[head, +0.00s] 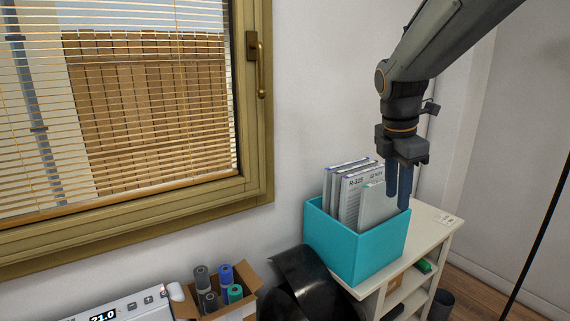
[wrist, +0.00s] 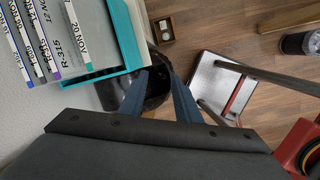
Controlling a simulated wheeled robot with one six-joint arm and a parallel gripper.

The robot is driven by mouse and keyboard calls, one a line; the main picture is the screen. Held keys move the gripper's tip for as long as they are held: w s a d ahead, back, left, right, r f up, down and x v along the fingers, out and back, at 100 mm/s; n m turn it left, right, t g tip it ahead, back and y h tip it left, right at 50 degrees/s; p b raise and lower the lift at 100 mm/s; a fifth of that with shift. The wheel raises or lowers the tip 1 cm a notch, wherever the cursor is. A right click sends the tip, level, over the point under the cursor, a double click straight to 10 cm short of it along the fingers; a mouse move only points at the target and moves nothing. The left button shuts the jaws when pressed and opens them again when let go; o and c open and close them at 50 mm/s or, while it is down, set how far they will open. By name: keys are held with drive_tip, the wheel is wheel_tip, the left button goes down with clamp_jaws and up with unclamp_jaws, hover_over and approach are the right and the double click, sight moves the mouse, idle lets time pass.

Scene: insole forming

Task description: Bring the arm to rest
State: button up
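My gripper (head: 398,198) hangs from my arm at the upper right of the head view, fingers pointing down. It is over the right side of the teal box and its folders. In the wrist view my gripper (wrist: 160,75) shows two blue fingers with a gap between them and nothing held. Whether the fingertips are beside or just in front of the box's rim in depth, I cannot tell.
The teal box (head: 345,247) holds several upright folders (head: 355,195) and stands on a white shelf unit (head: 432,235). A cardboard box (head: 245,300) with rolls is at lower left, near a black curved object (head: 300,285). The wrist view shows floor (wrist: 220,25) and a silver-topped piece (wrist: 212,85).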

drive_tip(key=s+a+f+m+y, duration=0.1)
drive_tip(key=s+a+f+m, duration=0.2)
drive_tip(key=s+f+m, duration=0.5)
drive_tip(key=s+a+f+m+y, duration=0.1)
drive_tip(key=s+a+f+m, duration=0.2)
drive_tip(key=s+f+m, duration=0.6)
drive_tip(key=f+m, duration=0.1)
drive_tip(key=m, duration=0.2)
drive_tip(key=shift+g, duration=0.3)
